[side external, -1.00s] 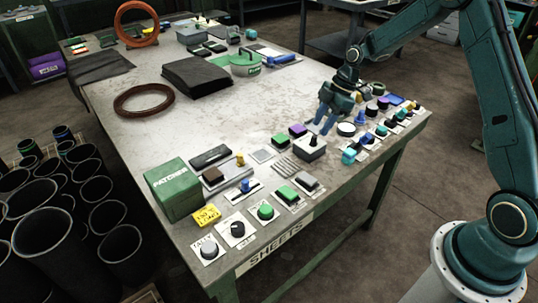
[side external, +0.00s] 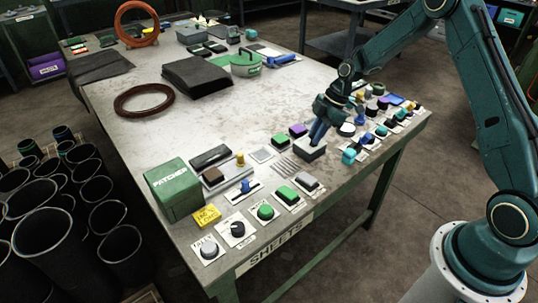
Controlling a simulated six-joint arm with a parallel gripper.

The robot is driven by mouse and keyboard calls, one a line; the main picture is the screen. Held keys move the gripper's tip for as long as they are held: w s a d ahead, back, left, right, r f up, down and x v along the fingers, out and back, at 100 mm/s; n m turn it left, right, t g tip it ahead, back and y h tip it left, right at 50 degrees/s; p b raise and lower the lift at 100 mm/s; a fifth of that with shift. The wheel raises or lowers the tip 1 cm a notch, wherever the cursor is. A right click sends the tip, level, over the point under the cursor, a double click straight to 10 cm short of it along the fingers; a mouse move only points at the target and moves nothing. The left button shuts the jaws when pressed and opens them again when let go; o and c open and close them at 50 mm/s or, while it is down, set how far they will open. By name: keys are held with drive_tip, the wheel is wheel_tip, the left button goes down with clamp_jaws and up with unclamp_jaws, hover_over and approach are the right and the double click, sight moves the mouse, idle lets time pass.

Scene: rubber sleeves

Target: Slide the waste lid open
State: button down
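My gripper (side external: 317,141) points down at a small pale box with a dark top (side external: 310,154) near the right part of the table's front edge. Its blue fingertips are at the top of this box, where they hide the small knob. I cannot tell whether the fingers grip the knob or only stand around it. No label reading "waste" is legible, so I cannot confirm that this dark top is the waste lid.
Green and purple buttons (side external: 298,131) sit just left of my gripper. Several small knobs and switches crowd the right, including a teal one (side external: 349,156). A green PATCHES box (side external: 174,190) stands at the left front.

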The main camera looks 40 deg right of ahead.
drive_tip(key=shift+s, duration=3.25)
drive_tip(key=c, duration=1.3)
unclamp_jaws()
drive_tip(key=shift+c, duration=0.2)
drive_tip(key=v, duration=1.4)
drive_tip(key=shift+s, duration=0.1)
